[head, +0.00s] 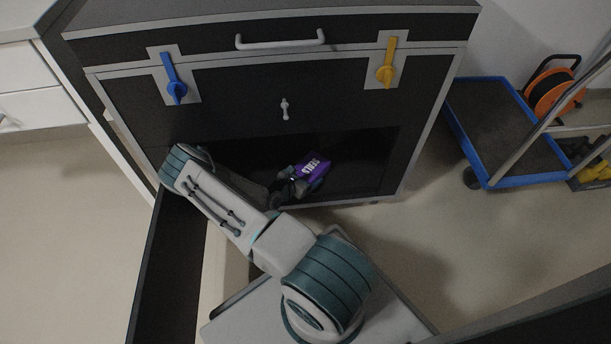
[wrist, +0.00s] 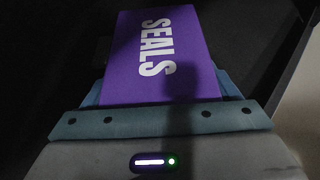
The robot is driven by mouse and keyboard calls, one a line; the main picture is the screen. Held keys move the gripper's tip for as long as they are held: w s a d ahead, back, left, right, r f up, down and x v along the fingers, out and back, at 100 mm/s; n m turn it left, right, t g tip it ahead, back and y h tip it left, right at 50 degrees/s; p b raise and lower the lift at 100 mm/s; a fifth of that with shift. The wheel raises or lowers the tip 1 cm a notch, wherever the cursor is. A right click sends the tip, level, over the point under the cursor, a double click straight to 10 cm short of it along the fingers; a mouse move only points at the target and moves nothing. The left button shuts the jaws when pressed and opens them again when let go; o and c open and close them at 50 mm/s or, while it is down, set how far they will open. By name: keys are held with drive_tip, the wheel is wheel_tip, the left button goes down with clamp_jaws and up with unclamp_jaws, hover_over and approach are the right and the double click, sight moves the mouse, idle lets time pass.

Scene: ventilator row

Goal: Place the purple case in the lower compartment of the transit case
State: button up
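The transit case (head: 235,105) is a large black cabinet with grey edging. Its lower compartment (head: 365,155) is open and dark inside. The purple case (head: 314,168), with white lettering reading SEALS, is in the opening of that compartment at the end of my gripper (head: 295,183). In the wrist view the purple case (wrist: 165,60) sits between the two blue-grey fingers (wrist: 160,92), which close on its sides. Its near end is hidden by the gripper body. Whether it touches the compartment floor cannot be told.
A black door panel (head: 168,265) stands swung out at the left of the opening, beside my arm. A blue latch (head: 174,80) and a yellow latch (head: 387,65) are above. A blue-edged trolley (head: 505,130) stands at right. Floor between is clear.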

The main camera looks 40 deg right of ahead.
drive_tip(key=shift+o, duration=1.4)
drive_tip(key=shift+r, duration=0.2)
drive_tip(key=p+v, duration=0.3)
drive_tip(key=v, duration=0.4)
drive_tip(key=shift+a, duration=0.25)
drive_tip(key=shift+r, duration=0.1)
